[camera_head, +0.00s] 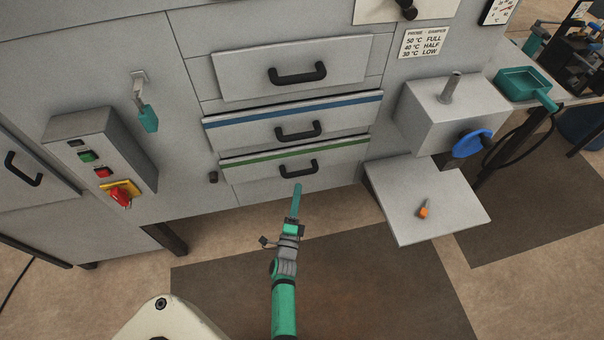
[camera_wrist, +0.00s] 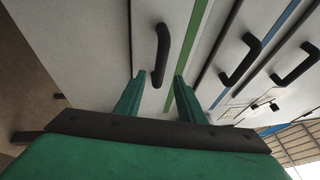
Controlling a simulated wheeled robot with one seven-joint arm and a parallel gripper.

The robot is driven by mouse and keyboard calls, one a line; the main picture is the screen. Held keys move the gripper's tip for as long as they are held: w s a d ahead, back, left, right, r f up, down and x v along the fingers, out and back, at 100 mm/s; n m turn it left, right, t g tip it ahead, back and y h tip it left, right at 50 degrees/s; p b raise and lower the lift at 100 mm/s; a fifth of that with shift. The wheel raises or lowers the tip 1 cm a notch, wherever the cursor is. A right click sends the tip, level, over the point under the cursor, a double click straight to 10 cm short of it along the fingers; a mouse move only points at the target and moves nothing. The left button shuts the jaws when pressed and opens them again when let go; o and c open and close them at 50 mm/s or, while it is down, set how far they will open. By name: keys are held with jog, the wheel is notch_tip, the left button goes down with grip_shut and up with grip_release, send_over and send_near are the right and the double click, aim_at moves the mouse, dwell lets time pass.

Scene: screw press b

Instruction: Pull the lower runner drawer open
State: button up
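The lower runner drawer (camera_head: 340,160) is the lowest of the stacked drawers on the grey cabinet, with a green stripe along its top edge. It looks shut. My gripper (camera_head: 297,187) is just below and in front of that handle, fingers toward the drawer. In the wrist view, my gripper (camera_wrist: 160,76) is open with two green fingers apart, and the handle (camera_wrist: 162,48) shows ahead, its near end between the fingertips. I see no contact; the exact gap is hard to judge.
Above are a blue-striped drawer (camera_head: 345,117) and a plain top drawer (camera_head: 340,62), both with black handles. A small black knob (camera_head: 213,177) is left of the drawer. A grey shelf (camera_head: 400,215) with an orange-tipped item juts out at right. Floor before the drawer is open.

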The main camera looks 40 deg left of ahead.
aim_at(301, 174)
jog(key=shift+x, duration=4.25)
jog(key=shift+r, duration=0.1)
jog(key=shift+s, duration=0.1)
grip_shut()
